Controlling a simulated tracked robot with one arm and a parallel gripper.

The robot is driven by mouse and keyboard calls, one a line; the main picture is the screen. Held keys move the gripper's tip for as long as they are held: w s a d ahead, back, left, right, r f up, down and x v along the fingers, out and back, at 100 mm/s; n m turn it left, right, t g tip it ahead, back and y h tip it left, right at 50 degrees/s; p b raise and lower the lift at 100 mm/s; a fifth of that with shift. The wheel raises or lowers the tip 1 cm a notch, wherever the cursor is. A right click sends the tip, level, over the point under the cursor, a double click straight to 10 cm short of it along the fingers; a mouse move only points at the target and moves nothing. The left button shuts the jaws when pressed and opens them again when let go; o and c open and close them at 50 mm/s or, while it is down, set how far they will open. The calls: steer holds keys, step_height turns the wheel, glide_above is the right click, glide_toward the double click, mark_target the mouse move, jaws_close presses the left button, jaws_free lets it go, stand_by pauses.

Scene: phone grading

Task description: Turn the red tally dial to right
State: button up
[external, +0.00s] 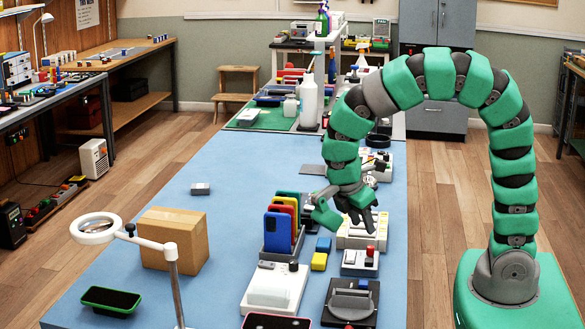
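A small red knob (370,251), which looks like the red tally dial, stands on a light box with a dark front (360,263) near the right edge of the blue table. Which way it is turned is too small to tell. My gripper (352,214) hangs above the table, a little behind and above this box, apart from the knob. Its dark fingers point down and toward the right. Nothing is visibly held, but the gap between the fingers is not clear.
A rack of coloured phones (278,232) stands left of my gripper. Yellow (319,261) and blue (323,244) blocks lie between the rack and the box. A white device (274,288) and a dark device (350,303) stand in front. The table's left middle is mostly clear.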

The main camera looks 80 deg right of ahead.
mark_target(370, 247)
steer(key=b+x, duration=0.1)
steer(key=x, duration=0.7)
steer(key=shift+f, duration=0.1)
jaws_close()
